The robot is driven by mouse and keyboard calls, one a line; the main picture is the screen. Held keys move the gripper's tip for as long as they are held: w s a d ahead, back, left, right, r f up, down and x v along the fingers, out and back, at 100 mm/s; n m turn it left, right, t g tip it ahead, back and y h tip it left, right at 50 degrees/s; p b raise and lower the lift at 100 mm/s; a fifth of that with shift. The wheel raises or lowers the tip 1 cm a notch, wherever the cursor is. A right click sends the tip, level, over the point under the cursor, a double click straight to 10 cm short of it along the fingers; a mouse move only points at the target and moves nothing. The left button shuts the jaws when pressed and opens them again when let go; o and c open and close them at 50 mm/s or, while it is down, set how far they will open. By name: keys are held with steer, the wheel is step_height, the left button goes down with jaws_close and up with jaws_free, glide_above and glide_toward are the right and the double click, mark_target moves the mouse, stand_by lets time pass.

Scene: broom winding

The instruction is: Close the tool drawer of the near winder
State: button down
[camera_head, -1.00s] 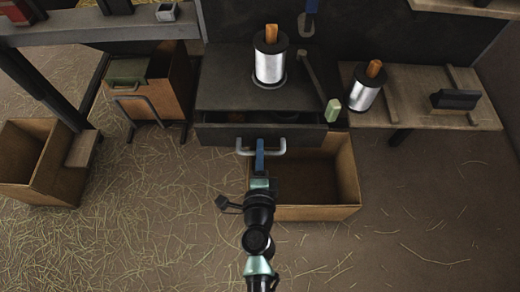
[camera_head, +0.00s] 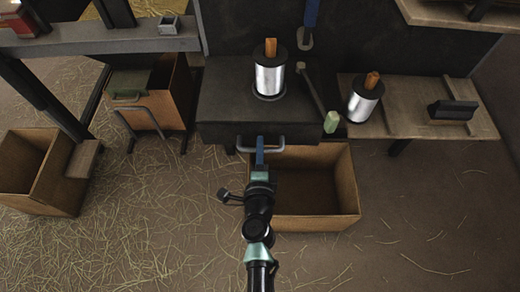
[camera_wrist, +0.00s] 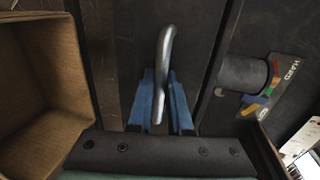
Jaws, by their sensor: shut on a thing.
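The near winder (camera_head: 230,95) is a dark box-like bench with a silver roll (camera_head: 270,75) on top. Its tool drawer (camera_head: 220,132) shows only its dark front in the head view, flush or nearly flush with the body; no opening shows above it. The drawer's grey bar handle (camera_head: 276,149) sits at the front, and it also shows in the wrist view (camera_wrist: 166,45). My gripper (camera_head: 260,142) is shut on the handle, with its blue fingers (camera_wrist: 162,85) on either side of the bar.
A wooden open box (camera_head: 340,215) stands below and right of the drawer, close to my arm. More boxes stand at left. A plank table (camera_head: 400,110) with another silver roll (camera_head: 363,100) is at right. Straw lies on the floor.

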steer(key=shift+w+r, duration=0.1)
steer(key=shift+w, duration=0.05)
steer(key=c, duration=0.8)
jaws_free()
steer(key=shift+c, duration=0.2)
steer(key=v, duration=1.3)
steer(key=shift+f, duration=0.2)
